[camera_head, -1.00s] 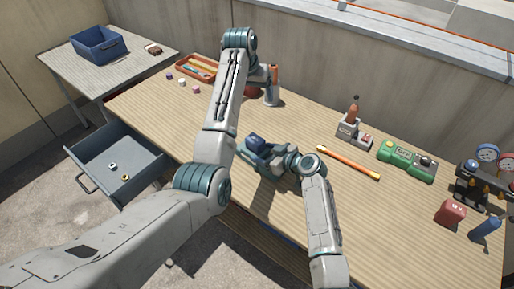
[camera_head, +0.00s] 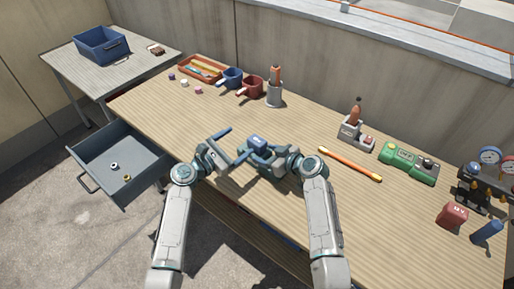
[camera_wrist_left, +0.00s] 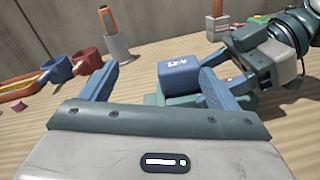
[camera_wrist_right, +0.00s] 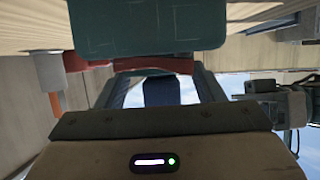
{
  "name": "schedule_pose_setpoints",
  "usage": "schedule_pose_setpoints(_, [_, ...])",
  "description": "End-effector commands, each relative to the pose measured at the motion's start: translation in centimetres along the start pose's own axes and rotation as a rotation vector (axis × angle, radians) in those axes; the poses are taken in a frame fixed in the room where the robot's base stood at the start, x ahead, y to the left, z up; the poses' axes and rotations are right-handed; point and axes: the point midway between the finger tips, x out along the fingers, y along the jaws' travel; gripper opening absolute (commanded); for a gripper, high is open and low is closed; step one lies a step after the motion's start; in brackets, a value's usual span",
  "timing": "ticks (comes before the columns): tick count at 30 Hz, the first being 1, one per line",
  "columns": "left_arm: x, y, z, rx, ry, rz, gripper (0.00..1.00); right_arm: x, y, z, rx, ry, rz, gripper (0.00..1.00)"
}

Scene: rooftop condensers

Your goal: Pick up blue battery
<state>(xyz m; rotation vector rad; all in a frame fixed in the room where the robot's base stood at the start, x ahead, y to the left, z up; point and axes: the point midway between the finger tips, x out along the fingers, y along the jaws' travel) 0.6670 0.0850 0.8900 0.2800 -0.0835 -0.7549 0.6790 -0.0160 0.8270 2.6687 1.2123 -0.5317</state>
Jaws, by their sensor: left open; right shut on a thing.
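The blue battery (camera_head: 257,141), a block with a pale label, sits on top of a teal tool (camera_wrist_right: 148,28) near the middle of the bench. In the left wrist view the battery (camera_wrist_left: 180,74) stands upright ahead, between the lines of my left fingers. My left gripper (camera_head: 236,146) is open and empty, just left of the battery and pointing at it. My right gripper (camera_head: 262,155) is shut on the teal tool from the right. In the right wrist view the tool's body fills the top, and a dark blue part, seemingly the battery (camera_wrist_right: 162,91), shows between the fingers.
An orange rod (camera_head: 349,164) and a green device (camera_head: 408,162) lie right of my grippers. Mugs (camera_head: 250,87) and a tray (camera_head: 201,68) are behind. An open drawer (camera_head: 117,163) is left.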

Motion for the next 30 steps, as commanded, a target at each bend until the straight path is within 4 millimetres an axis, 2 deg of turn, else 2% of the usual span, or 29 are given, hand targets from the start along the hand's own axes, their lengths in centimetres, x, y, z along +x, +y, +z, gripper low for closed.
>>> schedule_pose_setpoints(1, [-1.1, -1.1, -0.9, -0.065, -0.001, 0.008, 0.82, 0.0, 0.0, 0.0, 0.0, -0.001, -0.001, 0.24])
schedule_pose_setpoints(6, [-3.5, -2.9, -2.2, -0.229, -0.015, 0.034, 0.82, 0.0, 0.0, 0.0, 0.0, -0.001, -0.001, 0.24])
schedule_pose_setpoints(10, [-3.8, -3.4, -2.5, -0.28, -0.021, 0.043, 0.82, 0.0, 0.0, 0.0, 0.0, -0.001, -0.001, 0.24])
schedule_pose_setpoints(19, [1.0, -3.3, -2.4, -0.289, -0.022, 0.044, 0.82, 0.0, 0.0, 0.0, 0.0, -0.001, -0.001, 0.24])
schedule_pose_setpoints(26, [2.8, -3.2, -2.3, -0.287, -0.022, 0.043, 0.82, 0.0, 0.0, 0.0, 0.0, 0.0, -0.001, 0.24])
schedule_pose_setpoints(30, [4.7, -2.9, -1.9, -0.286, -0.023, 0.043, 0.82, 0.0, 0.0, 0.0, 0.0, 0.0, -0.001, 0.24])
